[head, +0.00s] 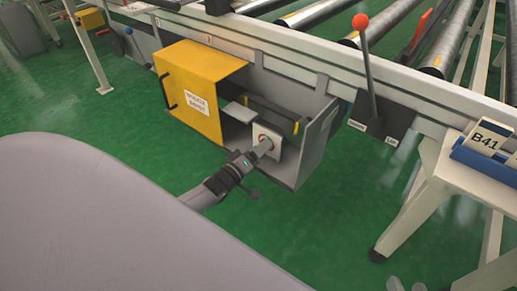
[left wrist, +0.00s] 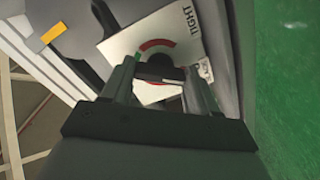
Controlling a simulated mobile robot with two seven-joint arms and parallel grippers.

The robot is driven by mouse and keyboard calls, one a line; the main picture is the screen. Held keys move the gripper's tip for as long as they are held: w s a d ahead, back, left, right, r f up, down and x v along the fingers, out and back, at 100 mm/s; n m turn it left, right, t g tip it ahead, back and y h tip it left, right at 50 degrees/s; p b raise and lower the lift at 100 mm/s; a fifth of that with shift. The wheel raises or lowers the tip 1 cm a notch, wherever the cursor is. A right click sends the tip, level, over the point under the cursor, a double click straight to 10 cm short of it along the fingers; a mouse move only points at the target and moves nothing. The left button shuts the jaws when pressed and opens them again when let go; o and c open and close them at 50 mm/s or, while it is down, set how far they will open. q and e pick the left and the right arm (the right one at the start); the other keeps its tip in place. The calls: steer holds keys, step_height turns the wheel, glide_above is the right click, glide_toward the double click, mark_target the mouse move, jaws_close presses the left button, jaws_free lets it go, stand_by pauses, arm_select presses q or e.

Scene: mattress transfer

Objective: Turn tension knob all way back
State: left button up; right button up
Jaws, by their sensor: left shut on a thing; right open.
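The tension knob is a dark bar-shaped knob (left wrist: 160,72) in the left wrist view. It sits on a white plate (left wrist: 128,44) with a red and green arc and the word TIGHT, which appears rotated. In the head view the plate (head: 275,133) is inside the open grey box, and the knob is mostly hidden by my gripper. My left gripper (head: 262,149) reaches the plate from the front and is shut on the knob, with one finger on each side of it. My right gripper (head: 407,285) shows only its fingertips, apart and empty, at the bottom edge.
The yellow door (head: 190,85) of the box stands open to the left. A red-knobbed lever (head: 367,70) is on the rail to the right. A blue tray (head: 487,158) with a card marked B41 stands on a white support. Green floor lies below.

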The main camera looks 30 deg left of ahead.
arm_select(q)
steer(key=shift+n, duration=0.5)
arm_select(e)
steer(key=shift+f, duration=0.1)
arm_select(q)
steer(key=o, duration=1.1)
steer(key=shift+c, duration=0.2)
arm_select(e)
steer(key=shift+s+d, duration=0.1)
arm_select(q)
steer(key=shift+s, duration=0.15)
steer(key=shift+s+p, duration=0.3)
steer(key=s+p, duration=0.2)
steer(key=s, duration=0.4)
steer(key=shift+s+a, duration=0.15)
steer(key=shift+a, duration=0.15)
arm_select(e)
steer(key=shift+s+d+r+n+h, duration=0.15)
steer(key=shift+s+d+r+h, duration=0.1)
steer(key=shift+d+h, duration=0.25)
steer(key=shift+s+d+r+n+h, duration=0.1)
steer(key=shift+s+d+n+h, duration=0.15)
steer(key=shift+d, duration=0.35)
